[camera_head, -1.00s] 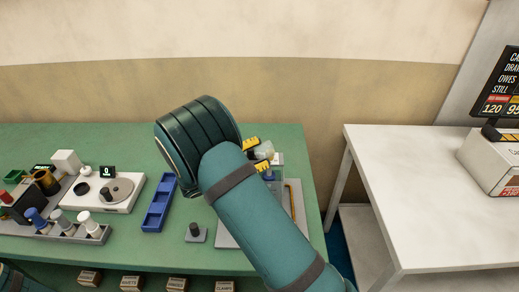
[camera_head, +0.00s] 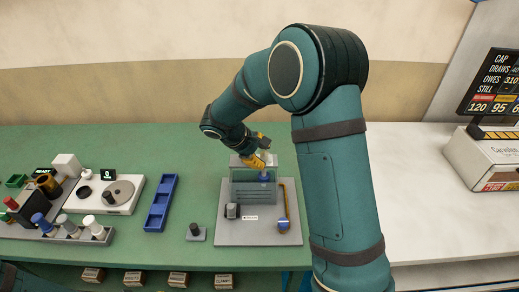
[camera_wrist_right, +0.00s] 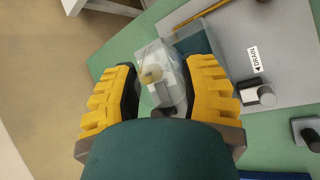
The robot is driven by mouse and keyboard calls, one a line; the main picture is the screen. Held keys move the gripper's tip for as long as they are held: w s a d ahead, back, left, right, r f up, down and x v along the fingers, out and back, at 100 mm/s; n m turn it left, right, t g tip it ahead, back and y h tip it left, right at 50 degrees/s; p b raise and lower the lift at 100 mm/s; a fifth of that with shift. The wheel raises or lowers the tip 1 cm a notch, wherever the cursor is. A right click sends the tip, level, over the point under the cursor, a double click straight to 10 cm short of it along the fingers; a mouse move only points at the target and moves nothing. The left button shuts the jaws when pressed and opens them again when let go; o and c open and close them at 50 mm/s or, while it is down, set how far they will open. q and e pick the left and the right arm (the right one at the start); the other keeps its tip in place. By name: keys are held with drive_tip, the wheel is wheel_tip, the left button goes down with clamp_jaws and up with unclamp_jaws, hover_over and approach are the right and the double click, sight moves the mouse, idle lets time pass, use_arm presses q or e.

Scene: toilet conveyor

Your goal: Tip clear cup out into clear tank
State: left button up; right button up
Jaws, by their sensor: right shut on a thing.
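My right gripper (camera_head: 257,154) is above the back of the clear tank (camera_head: 243,190), a see-through box on a grey plate. In the right wrist view the gripper (camera_wrist_right: 165,88) has its yellow fingers shut on the clear cup (camera_wrist_right: 172,68), with one finger on each side. A small tan patch shows through the cup; its contents and exact tilt are hard to tell. The tank (camera_wrist_right: 200,42) lies just beyond the cup in that view. In the head view the fingers hide most of the cup. My left gripper is out of view.
The grey plate (camera_head: 230,240) carries a grey knob (camera_head: 232,211) and a yellow pipe (camera_head: 284,200) beside the tank. A blue tray (camera_head: 160,203) and a scale (camera_head: 112,195) stand left on the green table. My right arm covers the table's right side.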

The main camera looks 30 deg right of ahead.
drive_tip(key=shift+d+r+y+p, duration=0.25)
drive_tip(key=shift+r+y+p, duration=0.2)
drive_tip(key=shift+y+p, duration=0.6)
drive_tip(key=y+p, duration=0.2)
drive_tip(key=r+y+p, duration=0.1)
drive_tip(key=y+p, duration=0.1)
drive_tip(key=shift+t, duration=0.3)
drive_tip(key=shift+p, duration=0.4)
drive_tip(key=shift+y, duration=0.65)
drive_tip(key=shift+a, duration=0.1)
